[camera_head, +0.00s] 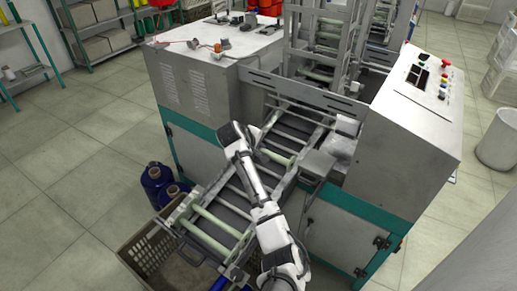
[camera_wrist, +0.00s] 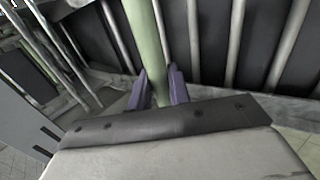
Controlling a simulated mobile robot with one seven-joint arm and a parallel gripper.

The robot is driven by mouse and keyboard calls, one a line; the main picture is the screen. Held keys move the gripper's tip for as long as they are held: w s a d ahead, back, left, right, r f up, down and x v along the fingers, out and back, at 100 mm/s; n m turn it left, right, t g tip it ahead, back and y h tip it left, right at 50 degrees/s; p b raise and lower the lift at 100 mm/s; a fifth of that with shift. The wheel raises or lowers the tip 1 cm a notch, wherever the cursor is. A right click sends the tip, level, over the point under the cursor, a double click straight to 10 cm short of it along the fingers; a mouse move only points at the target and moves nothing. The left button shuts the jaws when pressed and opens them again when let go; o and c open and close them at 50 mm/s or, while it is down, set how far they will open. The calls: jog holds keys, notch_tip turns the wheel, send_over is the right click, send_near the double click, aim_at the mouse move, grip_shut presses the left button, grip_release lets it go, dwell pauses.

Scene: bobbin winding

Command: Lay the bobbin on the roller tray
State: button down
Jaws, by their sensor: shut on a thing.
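A pale green bobbin (camera_head: 278,158) shows beside my gripper (camera_head: 261,152), over the roller tray (camera_head: 238,196). In the wrist view the bobbin (camera_wrist: 146,35) is a pale green bar running upward from between the two purple fingers of my gripper (camera_wrist: 158,90), which are closed around it. The tray's bars and dark gaps lie behind it. The tray slopes out from the grey machine toward the front left. I cannot tell whether the bobbin touches the tray. My gripper's body hides its near end in the wrist view.
More pale green bars (camera_head: 222,232) lie across the tray's lower end. A plastic crate (camera_head: 142,246) stands below it, with dark blue spools (camera_head: 156,180) beside it on the floor. The machine cabinet (camera_head: 398,140) rises at the right. Floor at the left is clear.

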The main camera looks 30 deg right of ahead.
jog(key=f, duration=0.1)
jog(key=f+b, duration=0.1)
jog(key=f, duration=0.1)
jog(key=shift+w+d+f, duration=0.1)
jog(key=shift+d+f, duration=0.1)
jog(key=shift+d, duration=0.1)
dwell(0.4)
jog(key=c, duration=1.2)
grip_release()
jog(key=shift+c, duration=0.2)
jog(key=o, duration=1.2)
jog(key=shift+o, duration=0.2)
jog(key=shift+r, duration=0.15)
